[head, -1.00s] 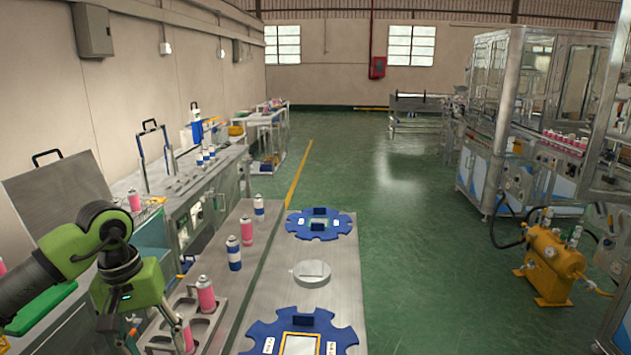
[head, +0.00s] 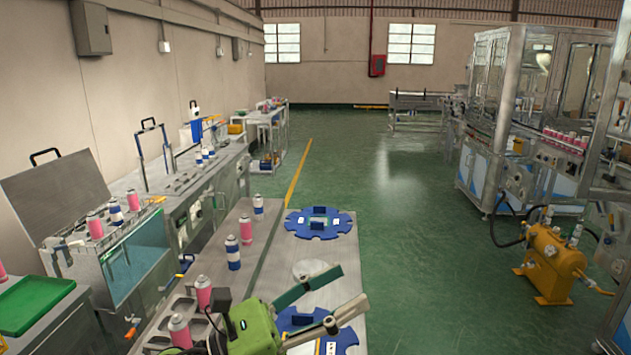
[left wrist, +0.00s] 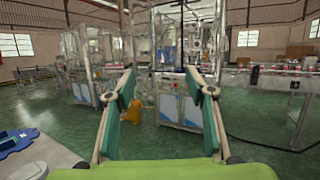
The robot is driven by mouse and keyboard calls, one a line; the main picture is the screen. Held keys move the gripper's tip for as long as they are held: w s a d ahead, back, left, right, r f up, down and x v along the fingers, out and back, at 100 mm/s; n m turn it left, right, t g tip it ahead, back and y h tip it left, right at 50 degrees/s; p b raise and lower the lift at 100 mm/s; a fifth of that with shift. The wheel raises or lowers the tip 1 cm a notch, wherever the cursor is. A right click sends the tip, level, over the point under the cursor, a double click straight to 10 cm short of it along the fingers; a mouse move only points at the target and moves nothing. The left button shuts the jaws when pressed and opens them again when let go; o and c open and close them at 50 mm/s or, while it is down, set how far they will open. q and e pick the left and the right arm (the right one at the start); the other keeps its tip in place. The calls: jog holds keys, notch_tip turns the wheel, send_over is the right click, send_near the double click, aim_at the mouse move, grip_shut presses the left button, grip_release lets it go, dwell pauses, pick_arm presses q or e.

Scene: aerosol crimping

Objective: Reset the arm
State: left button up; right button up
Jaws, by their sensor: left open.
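My left gripper (head: 350,292) is at the bottom middle of the head view, above the steel bench top, with its fingers pointing right. Its two fingers are spread with nothing between them. In the left wrist view the open fingers (left wrist: 160,90) point out over the green floor toward the machines. The near blue notched plate (head: 341,341) lies partly hidden behind and below the gripper. My right gripper is not in view.
A second blue notched plate (head: 319,224) and a round pale disc (head: 312,270) lie on the bench. Pink and blue-white cans stand left of them, including a blue-white can (head: 233,252). A yellow pump unit (head: 550,262) stands on the floor at right.

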pick_arm(q)
jog(key=w+a+f+n+t+y, duration=0.25)
jog(key=a+n+t+y, duration=0.3)
jog(key=n, duration=0.55)
jog(key=w+a+f+n+t+y, duration=0.1)
jog(key=w+a+n+t+y, duration=0.35)
jog(key=n, duration=0.65)
jog(key=s+a+f+n+g+y, duration=0.2)
jog(key=s+a+f+n+y, duration=0.3)
jog(key=f+n, duration=0.4)
jog(key=s+a+f+n+g+y, duration=0.2)
jog(key=a+f+n+y, duration=0.3)
jog(key=a+f+n, duration=0.45)
jog(key=s+f+n+g, duration=0.3)
jog(key=s+f+g, duration=0.2)
jog(key=s+f, duration=0.5)
jog(key=s+f+n+g, duration=0.4)
jog(key=s+f+g, duration=0.25)
jog(key=s, duration=0.75)
jog(key=s+f+x, duration=0.1)
jog(key=s+x, duration=0.2)
jog(key=x, duration=0.9)
jog(key=s+x, duration=0.2)
jog(key=x, duration=1)
jog(key=s+a+f+g, duration=0.1)
jog(key=s+a+f, duration=0.1)
jog(key=s+f, duration=1.6)
jog(key=shift+s+m, duration=0.25)
jog(key=shift+m, duration=0.1)
